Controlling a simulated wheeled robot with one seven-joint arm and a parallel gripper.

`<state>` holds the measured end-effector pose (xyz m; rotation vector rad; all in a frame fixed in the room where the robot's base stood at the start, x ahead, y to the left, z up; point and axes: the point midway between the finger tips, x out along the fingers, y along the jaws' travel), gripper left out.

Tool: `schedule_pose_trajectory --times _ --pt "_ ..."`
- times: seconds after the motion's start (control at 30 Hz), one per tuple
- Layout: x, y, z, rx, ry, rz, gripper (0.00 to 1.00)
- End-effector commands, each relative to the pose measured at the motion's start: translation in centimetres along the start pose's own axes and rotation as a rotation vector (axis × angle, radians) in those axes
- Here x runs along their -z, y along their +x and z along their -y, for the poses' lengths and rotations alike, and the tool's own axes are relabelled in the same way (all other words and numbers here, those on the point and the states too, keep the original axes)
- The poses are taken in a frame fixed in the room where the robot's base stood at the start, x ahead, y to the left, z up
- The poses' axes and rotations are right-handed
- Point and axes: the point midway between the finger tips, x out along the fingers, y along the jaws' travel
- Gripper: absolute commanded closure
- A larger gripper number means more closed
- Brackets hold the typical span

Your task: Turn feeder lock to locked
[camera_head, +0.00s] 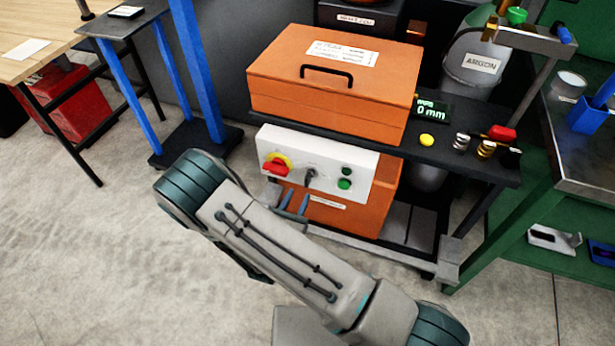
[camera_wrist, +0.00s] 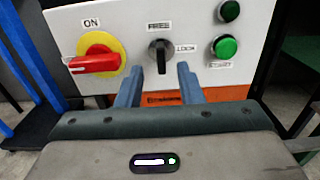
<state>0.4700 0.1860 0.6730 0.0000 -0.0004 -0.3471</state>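The feeder lock is a small black rotary knob (camera_wrist: 158,55) on a white control panel (camera_wrist: 190,20). It also shows in the head view (camera_head: 310,177). My gripper (camera_wrist: 158,80) shows two blue fingers spread apart, open and empty. The knob appears between and just beyond the fingertips, slightly above them in the picture. I see no contact. In the head view my gripper (camera_head: 291,199) is partly hidden by my arm.
A red switch on a yellow disc (camera_wrist: 98,60) is left of the knob. Green buttons (camera_wrist: 225,46) are at its right. An orange box (camera_head: 333,80) sits above the panel on a black cart (camera_head: 470,165).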

Motion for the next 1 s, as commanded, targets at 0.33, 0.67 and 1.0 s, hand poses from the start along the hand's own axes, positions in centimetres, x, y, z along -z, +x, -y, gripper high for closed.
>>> schedule_pose_trajectory --times 0.33,0.67,1.0 --pt "-0.1 6.8 0.1 0.004 0.001 0.001 0.66" --pt "0.0 8.6 0.0 0.001 0.000 0.000 0.66" --pt "0.0 8.6 0.0 0.001 0.000 0.000 1.00"
